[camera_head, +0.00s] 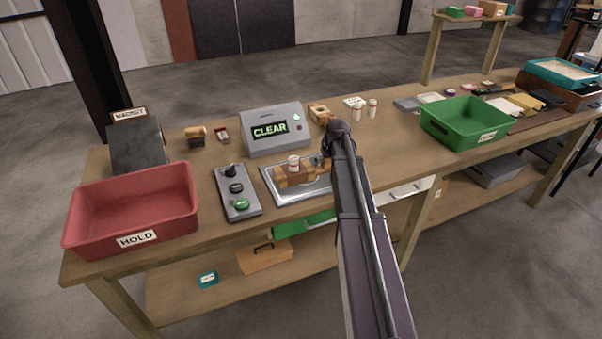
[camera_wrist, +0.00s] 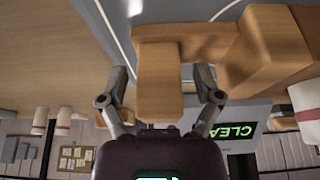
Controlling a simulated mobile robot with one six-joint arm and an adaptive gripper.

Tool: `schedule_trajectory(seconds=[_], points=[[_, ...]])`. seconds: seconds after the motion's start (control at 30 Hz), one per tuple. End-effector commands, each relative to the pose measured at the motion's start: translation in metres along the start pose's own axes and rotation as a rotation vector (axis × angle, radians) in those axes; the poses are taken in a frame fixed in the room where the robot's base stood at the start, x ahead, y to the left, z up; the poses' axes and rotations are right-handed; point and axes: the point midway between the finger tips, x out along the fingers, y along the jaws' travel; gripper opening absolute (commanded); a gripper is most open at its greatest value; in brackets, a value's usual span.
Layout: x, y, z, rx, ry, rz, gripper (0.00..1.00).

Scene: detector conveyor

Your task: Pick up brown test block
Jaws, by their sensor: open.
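The brown test block (camera_head: 292,178) lies on a shallow metal tray (camera_head: 284,198) in front of the display that reads CLEAR. It has several joined box-shaped parts. In the wrist view, which is turned upside down, one bar of the brown block (camera_wrist: 158,95) reaches between the two fingers of my gripper (camera_wrist: 161,78). The fingers stand apart on either side of the bar, and small gaps show beside it. In the head view my arm hides most of my gripper, to the right of the block.
The CLEAR display (camera_head: 277,130) stands behind the tray. A button panel (camera_head: 238,195) and a red HOLD bin (camera_head: 132,213) are to the left. A small white container (camera_head: 294,162) shows at the block. A green bin (camera_head: 465,122) stands to the right.

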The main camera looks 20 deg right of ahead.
Motion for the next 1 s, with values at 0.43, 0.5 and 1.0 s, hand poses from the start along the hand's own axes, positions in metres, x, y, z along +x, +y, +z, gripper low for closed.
schedule_trajectory(seconds=[0.43, 0.5, 1.0], points=[[-0.0001, 0.0001, 0.0001, 0.000, 0.000, 0.000, 0.47], [-0.0001, 0.0001, 0.0001, 0.000, 0.000, 0.000, 0.26], [-0.0012, 0.0002, -0.0004, 0.001, 0.000, 0.000, 0.00]])
